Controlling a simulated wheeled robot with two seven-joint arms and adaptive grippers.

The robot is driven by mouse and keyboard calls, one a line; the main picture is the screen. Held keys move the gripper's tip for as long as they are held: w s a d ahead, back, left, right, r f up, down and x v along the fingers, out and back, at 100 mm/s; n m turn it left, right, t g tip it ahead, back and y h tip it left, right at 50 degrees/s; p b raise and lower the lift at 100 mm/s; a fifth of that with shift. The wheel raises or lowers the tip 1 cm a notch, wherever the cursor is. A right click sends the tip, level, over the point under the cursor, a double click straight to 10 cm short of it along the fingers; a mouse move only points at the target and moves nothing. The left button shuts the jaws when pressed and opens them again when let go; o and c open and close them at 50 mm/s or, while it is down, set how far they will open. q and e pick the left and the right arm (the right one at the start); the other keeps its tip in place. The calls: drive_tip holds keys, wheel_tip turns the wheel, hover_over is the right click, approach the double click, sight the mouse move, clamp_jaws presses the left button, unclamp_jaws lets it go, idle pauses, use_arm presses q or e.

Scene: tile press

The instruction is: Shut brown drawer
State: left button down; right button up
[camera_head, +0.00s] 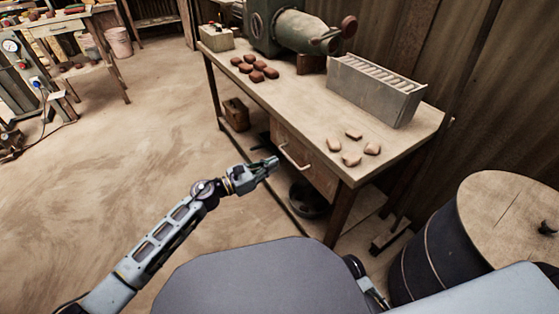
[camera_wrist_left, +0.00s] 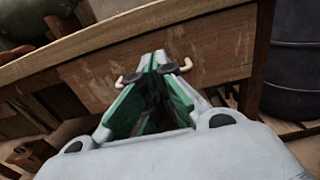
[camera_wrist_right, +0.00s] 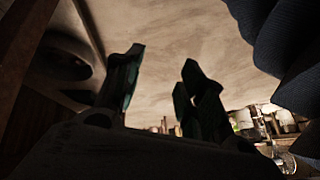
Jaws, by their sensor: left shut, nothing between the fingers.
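The brown drawer (camera_head: 318,177) is in the front of the workbench, below its top, with a pale bar handle (camera_head: 294,158). In the left wrist view its wooden front (camera_wrist_left: 222,48) fills the upper middle. My left gripper (camera_head: 274,162) is shut and empty, its tips just left of the handle in the head view. In the left wrist view the tips (camera_wrist_left: 160,62) cover the handle's middle, with its ends showing on both sides; I cannot tell whether they touch. The drawer looks nearly flush; any small gap is unclear. My right gripper (camera_wrist_right: 160,88) is open and empty, away from the drawer.
On the workbench (camera_head: 310,115) stand a green machine (camera_head: 300,32), a grey metal rack (camera_head: 375,90), and several brown and pale tile pieces. A dark bowl (camera_head: 308,198) sits on the lower shelf. A barrel (camera_head: 430,255) stands at right.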

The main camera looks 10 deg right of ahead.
use_arm(q)
drive_tip(key=v, duration=0.3)
drive_tip(key=shift+s+a, duration=0.1)
drive_tip(key=shift+a, duration=0.15)
use_arm(e)
drive_tip(key=shift+w+d+r, duration=0.1)
drive_tip(key=shift+w+r, duration=0.05)
drive_tip(key=shift+r, duration=0.3)
drive_tip(key=shift+w+d+r, duration=0.1)
drive_tip(key=shift+w+r, duration=0.05)
drive_tip(key=shift+r, duration=0.25)
drive_tip(key=shift+s+f, duration=0.1)
drive_tip(key=shift+s, duration=0.15)
